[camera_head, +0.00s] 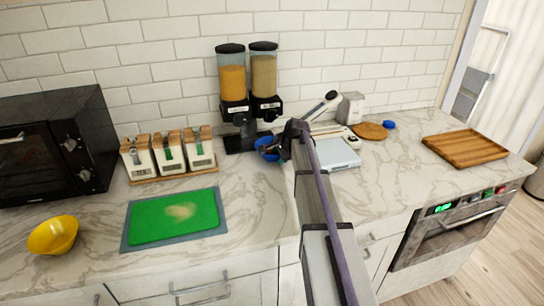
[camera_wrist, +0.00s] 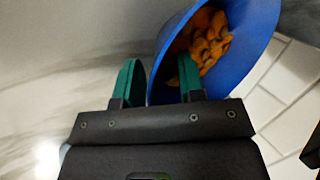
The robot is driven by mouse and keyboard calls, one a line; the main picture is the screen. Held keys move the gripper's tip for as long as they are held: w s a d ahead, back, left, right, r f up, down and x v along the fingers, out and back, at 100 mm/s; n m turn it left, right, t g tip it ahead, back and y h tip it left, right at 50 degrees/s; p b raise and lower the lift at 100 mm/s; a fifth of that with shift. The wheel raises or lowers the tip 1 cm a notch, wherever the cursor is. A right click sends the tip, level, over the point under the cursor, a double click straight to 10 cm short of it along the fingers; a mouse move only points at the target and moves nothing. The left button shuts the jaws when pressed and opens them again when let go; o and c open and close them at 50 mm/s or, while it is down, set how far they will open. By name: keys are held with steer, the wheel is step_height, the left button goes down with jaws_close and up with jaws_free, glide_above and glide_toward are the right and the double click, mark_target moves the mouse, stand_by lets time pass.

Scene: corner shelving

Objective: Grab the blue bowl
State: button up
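The blue bowl (camera_head: 265,143) stands on the counter at the foot of the twin dispensers, partly hidden by my gripper (camera_head: 285,145). In the wrist view the bowl (camera_wrist: 238,65) is large and looks tilted, with orange-brown pieces of food (camera_wrist: 208,40) inside. My gripper (camera_wrist: 158,78) is open there, its two green fingers apart. The right finger overlaps the bowl's inside and the left finger is outside it, with the near rim between them. I see a gap between the left finger and the bowl; contact at the right finger is unclear.
The dispensers (camera_head: 248,80) stand close behind the bowl. Three labelled canisters (camera_head: 168,153) are to the left, with a green cutting board (camera_head: 175,216) in front. A white scale (camera_head: 336,154) is close on the right. A yellow bowl (camera_head: 53,235) is far left.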

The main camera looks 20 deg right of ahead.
jaws_close()
steer(key=shift+r, duration=0.1)
stand_by(0.4)
